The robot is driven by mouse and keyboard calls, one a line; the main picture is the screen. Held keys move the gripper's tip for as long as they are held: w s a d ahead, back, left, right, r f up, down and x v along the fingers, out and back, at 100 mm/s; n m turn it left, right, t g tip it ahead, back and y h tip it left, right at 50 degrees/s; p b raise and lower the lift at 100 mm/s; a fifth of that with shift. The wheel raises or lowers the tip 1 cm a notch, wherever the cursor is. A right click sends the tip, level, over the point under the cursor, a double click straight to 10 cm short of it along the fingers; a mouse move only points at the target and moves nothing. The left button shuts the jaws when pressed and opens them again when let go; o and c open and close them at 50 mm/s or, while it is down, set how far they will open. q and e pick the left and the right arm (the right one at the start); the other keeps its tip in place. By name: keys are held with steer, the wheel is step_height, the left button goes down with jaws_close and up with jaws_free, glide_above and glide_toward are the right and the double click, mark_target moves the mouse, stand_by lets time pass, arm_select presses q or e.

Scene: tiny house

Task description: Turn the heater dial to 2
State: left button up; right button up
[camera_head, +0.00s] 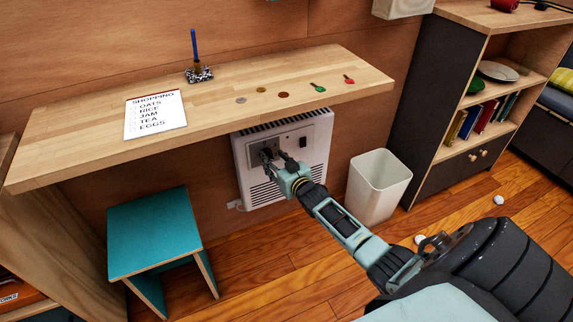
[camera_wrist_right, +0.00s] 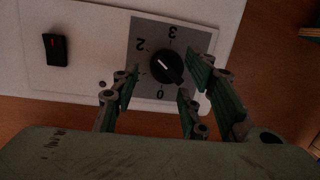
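The white heater (camera_head: 313,150) hangs on the wall under the wooden shelf, and it also shows in the right wrist view (camera_wrist_right: 85,20). Its round black dial (camera_wrist_right: 167,67) sits on a grey plate with the numbers 0, 2 and 3 readable, upside down in that view. The dial's white mark points left and slightly up, on the side of the 2; its exact setting is unclear. My right gripper (camera_head: 274,161) is at the heater's front, fingers spread. In the wrist view the open fingers (camera_wrist_right: 168,78) lie either side of the dial; contact cannot be told. My left gripper is out of view.
A black rocker switch (camera_wrist_right: 55,50) is beside the dial plate. The shelf (camera_head: 215,121) overhangs the heater. A teal stool (camera_head: 152,232) stands left of it, a white bin (camera_head: 378,185) right. Small pale balls (camera_head: 499,200) lie on the floor.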

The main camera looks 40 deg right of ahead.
steer(key=v, duration=1)
steer(key=shift+w, duration=0.1)
